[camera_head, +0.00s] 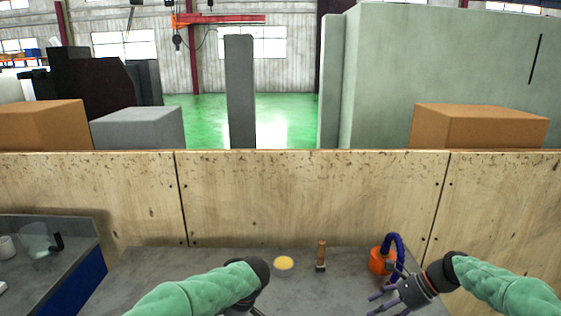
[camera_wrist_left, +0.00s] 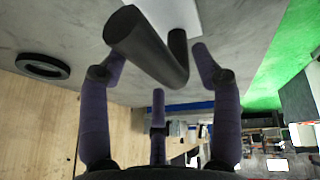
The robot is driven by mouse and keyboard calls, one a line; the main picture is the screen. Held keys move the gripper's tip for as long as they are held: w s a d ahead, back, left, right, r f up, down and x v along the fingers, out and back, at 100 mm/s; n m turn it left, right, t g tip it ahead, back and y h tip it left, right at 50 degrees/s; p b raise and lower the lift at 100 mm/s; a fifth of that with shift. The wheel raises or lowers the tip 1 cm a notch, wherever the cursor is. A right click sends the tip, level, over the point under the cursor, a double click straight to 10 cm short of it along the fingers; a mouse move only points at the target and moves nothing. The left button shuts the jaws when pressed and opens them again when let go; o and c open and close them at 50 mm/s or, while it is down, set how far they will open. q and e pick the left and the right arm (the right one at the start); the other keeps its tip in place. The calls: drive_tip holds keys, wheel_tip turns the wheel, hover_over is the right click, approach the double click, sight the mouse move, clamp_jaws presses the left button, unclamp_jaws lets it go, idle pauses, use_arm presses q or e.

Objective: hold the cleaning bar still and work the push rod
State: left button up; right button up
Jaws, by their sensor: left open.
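In the left wrist view, a thick dark cylindrical bar (camera_wrist_left: 150,48), likely the cleaning bar, slants between the spread fingers of my left gripper (camera_wrist_left: 158,75). A second, shorter dark rod (camera_wrist_left: 178,46) stands beside it; I cannot tell whether this is the push rod. My left gripper is open, and I see no finger clearly pressed on the bar. In the head view its fingers are mostly hidden behind my wrist at the bottom edge. My right gripper (camera_head: 388,293) is open and empty, in front of the orange-based blue hose.
A yellow-topped round dish (camera_head: 284,263), a wooden-handled tool (camera_head: 321,256) and an orange base with a blue hose (camera_head: 383,261) stand along the back of the grey bench (camera_head: 140,268). A plywood wall (camera_head: 310,200) closes the back. A black ring (camera_wrist_left: 42,66) shows in the wrist view.

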use_arm(q)
drive_tip(key=v, duration=1.1)
drive_tip(key=shift+r, duration=0.1)
